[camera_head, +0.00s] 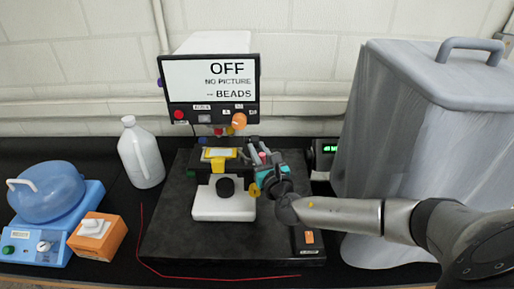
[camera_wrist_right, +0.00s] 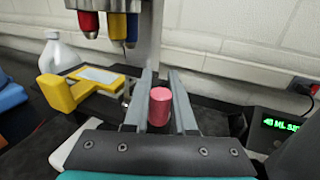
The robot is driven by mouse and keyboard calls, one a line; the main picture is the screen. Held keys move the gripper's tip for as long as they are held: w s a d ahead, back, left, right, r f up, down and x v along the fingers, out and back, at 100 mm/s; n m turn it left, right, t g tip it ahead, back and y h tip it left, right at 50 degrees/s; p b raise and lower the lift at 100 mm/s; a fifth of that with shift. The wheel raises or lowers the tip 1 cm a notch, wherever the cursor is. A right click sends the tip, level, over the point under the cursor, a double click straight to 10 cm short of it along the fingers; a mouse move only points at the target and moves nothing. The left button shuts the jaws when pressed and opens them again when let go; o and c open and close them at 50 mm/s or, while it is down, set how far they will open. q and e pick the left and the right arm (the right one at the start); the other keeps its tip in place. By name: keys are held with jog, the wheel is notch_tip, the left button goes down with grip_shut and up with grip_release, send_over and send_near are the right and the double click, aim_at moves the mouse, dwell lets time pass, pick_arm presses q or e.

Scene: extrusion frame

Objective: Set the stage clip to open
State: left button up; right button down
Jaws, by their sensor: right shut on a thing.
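A microscope (camera_head: 213,200) stands on a dark base plate, with a slide (camera_head: 217,153) on its stage under the objectives. A yellow piece (camera_head: 218,165) lies beside the slide; in the right wrist view this yellow piece (camera_wrist_right: 66,92) is to the left of my fingers. A small pink-red knob (camera_wrist_right: 160,106) sits between the two grey fingers of my right gripper (camera_wrist_right: 158,80), and the fingers are closed on it. In the head view my right gripper (camera_head: 259,153) is at the right side of the stage. The clip's exact setting cannot be told. My left gripper is not in view.
The microscope's screen (camera_head: 212,81) reads OFF, NO PICTURE, BEADS. A white jug (camera_head: 141,155), a blue domed device (camera_head: 48,190) and an orange box (camera_head: 97,237) are at the left. A covered grey bin (camera_head: 385,135) and a green display (camera_head: 329,148) are at the right.

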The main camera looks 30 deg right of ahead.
jog(key=m+g+h, duration=0.1)
jog(key=h, duration=0.1)
jog(key=s+m+g+h, duration=0.1)
jog(key=m+h, duration=0.1)
jog(key=m+g+h, duration=0.1)
jog(key=h, duration=0.1)
jog(key=shift+s+a+m+h, duration=0.2)
jog(key=shift+a+m+h, duration=0.1)
jog(key=shift+s+a+m+g+h, duration=0.1)
jog(key=shift+s+m+g+h, duration=0.1)
jog(key=shift+m+g+h, duration=0.55)
jog(key=shift+s+a+m+g+h, duration=0.15)
jog(key=shift+m+g+h, duration=0.55)
jog(key=shift+g, duration=0.15)
jog(key=shift+s+a+m+g+h, duration=0.1)
jog(key=shift+s+m+g+h, duration=0.1)
jog(key=shift+m+g+h, duration=0.55)
jog(key=shift+g, duration=0.35)
jog(key=c, duration=0.7)
grip_release()
jog(key=shift+c, duration=0.2)
jog(key=shift+s, duration=0.1)
jog(key=b+v, duration=0.1)
jog(key=v, duration=1.4)
jog(key=shift+f+b, duration=0.2)
jog(key=shift+b, duration=0.1)
